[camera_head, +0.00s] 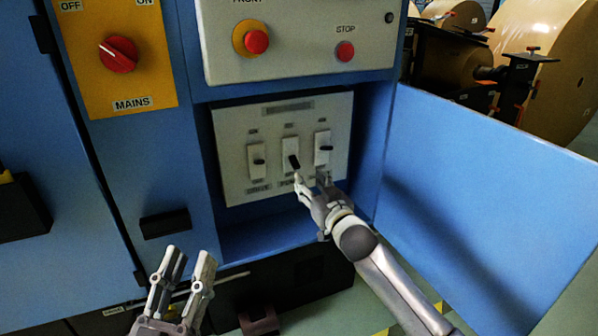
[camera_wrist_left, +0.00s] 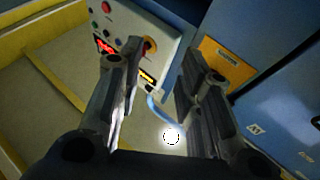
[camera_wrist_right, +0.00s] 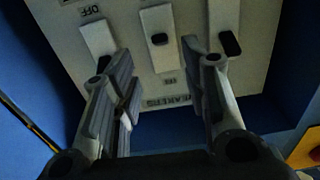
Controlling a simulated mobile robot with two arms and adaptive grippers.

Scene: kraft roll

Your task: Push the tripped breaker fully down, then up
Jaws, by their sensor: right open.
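The white breaker panel (camera_head: 235,190) is set in a blue recess in the head view. It holds three breakers with dark levers: left (camera_head: 257,161), middle (camera_head: 292,160) and right (camera_head: 323,148). I cannot tell for sure which one is tripped. My right gripper (camera_head: 312,182) is open and empty, just below the middle and right breakers; contact cannot be told. In the right wrist view its fingers (camera_wrist_right: 160,85) are spread in front of the panel, with a middle lever (camera_wrist_right: 160,40) showing between them. My left gripper (camera_head: 190,260) is open and empty, low and left of the panel.
An open blue door (camera_head: 480,190) stands right of the recess. Above are a red button (camera_head: 256,42) and the STOP button (camera_head: 345,51). A red MAINS switch (camera_head: 118,54) sits on a yellow plate at upper left. Large rolls (camera_head: 545,60) stand at the back right.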

